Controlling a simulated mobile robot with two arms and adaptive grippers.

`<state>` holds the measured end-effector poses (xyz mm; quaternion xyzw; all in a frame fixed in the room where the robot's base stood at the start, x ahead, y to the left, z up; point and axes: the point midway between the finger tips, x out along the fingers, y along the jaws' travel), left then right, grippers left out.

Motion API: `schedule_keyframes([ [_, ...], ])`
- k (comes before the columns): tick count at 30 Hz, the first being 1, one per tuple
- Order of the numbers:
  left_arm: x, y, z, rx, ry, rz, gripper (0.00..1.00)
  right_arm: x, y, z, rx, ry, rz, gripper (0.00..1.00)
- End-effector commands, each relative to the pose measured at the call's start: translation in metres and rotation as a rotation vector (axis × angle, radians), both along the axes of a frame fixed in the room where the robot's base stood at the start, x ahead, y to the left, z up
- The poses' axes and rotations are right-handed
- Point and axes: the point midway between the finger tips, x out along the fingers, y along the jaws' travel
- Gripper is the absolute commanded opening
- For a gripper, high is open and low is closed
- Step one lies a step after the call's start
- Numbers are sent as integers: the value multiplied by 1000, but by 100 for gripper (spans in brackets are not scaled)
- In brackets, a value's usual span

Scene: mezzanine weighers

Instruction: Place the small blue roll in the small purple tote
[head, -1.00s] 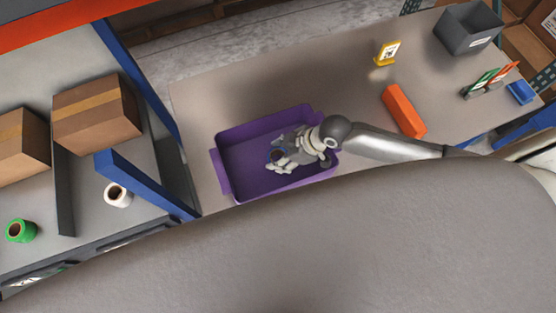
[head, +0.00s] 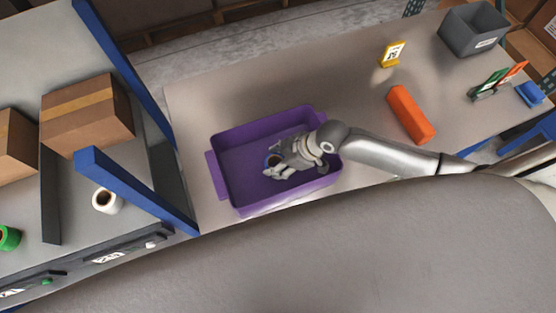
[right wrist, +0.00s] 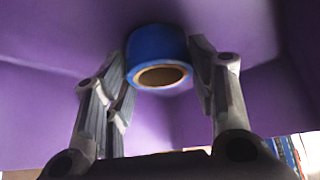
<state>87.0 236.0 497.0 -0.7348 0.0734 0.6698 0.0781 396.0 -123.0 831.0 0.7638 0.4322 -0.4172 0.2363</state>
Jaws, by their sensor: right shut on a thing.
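The small blue roll (right wrist: 157,48) is between the fingers of my right gripper (right wrist: 160,70) in the right wrist view, its brown core facing the camera. In the head view my right gripper (head: 272,167) is shut on the roll (head: 271,160), of which only a small part shows. The gripper is within the outline of the small purple tote (head: 232,150), right of its middle. Purple tote surfaces (right wrist: 50,85) fill most of the right wrist view. Whether the roll touches the tote floor I cannot tell. My left gripper is not in view.
An orange block (head: 410,114), a yellow sign (head: 392,53) and a grey bin (head: 472,30) stand on the table right of the tote. At left, a shelf holds cardboard boxes (head: 86,115), a white roll (head: 107,200) and a green roll (head: 8,238). A blue post (head: 135,190) stands between.

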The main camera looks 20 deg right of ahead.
Motion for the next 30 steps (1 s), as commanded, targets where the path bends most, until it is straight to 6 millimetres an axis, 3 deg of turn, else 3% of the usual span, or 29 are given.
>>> schedule_keyframes([
  [2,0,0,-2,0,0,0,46,0,0,-3,0,0,0,28],
  [3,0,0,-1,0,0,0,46,0,0,-2,0,0,0,56],
  [7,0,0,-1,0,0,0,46,0,0,-2,0,0,0,73],
  [19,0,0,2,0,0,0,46,0,0,2,0,0,0,74],
  [30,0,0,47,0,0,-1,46,-13,-21,44,-2,2,1,74],
])
